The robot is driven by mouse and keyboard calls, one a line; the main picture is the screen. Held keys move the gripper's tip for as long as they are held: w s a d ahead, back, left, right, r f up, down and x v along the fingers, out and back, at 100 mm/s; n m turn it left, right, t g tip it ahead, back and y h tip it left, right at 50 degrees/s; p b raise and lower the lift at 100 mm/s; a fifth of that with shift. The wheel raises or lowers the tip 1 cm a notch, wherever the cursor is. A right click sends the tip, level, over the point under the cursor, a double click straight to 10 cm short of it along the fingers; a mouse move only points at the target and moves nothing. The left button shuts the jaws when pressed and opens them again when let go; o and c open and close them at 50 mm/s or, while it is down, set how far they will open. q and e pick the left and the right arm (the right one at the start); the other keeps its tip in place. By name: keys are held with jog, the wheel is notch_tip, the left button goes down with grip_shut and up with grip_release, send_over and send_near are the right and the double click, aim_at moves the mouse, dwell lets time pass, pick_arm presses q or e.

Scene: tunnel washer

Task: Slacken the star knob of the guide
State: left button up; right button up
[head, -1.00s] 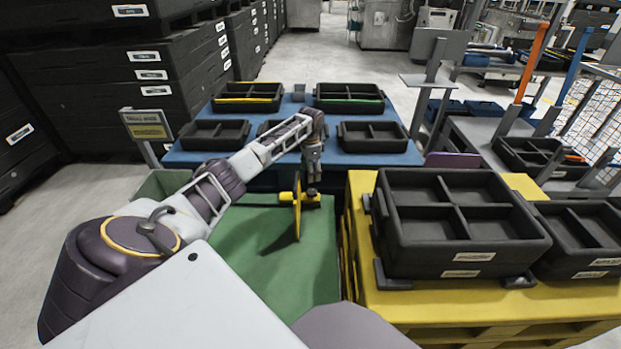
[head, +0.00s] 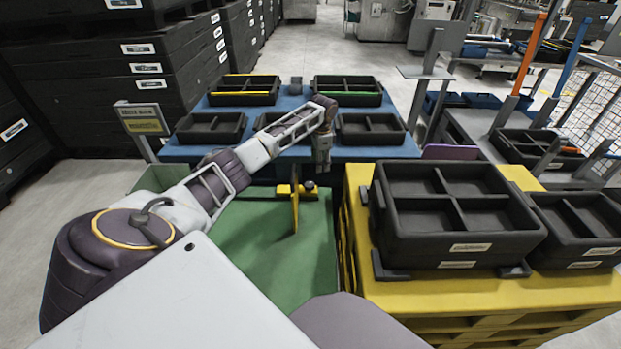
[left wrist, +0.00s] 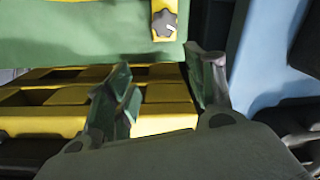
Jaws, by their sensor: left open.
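In the left wrist view the dark star knob (left wrist: 165,22) shows on a yellow strip at the top, against green. My left gripper (head: 322,168) points down above and slightly right of the knob. In the left wrist view its two fingers (left wrist: 165,88) are spread and empty, with the knob beyond them, apart. My right gripper is not in view.
A yellow stand (head: 430,298) bearing black divided trays (head: 480,252) is close to the right of the green table. A blue table (head: 270,157) with several black trays is behind. A sign (head: 143,119) stands at left. The green table's front is clear.

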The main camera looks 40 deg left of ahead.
aim_at(310, 184)
pick_arm(q)
jog(key=shift+s+d+r+m+g+y, duration=0.25)
jog(key=shift+m+y, duration=0.45)
jog(key=shift+m, duration=0.85)
jog(key=shift+d+f+m+g+y, duration=0.15)
jog(key=shift+d+m+y, duration=0.4)
jog(key=shift+m, duration=0.95)
jog(key=shift+s+d+r+m+g+y, duration=0.15)
jog(key=shift+m+y, duration=0.7)
jog(key=shift+m, duration=0.7)
jog(key=shift+f, duration=0.1)
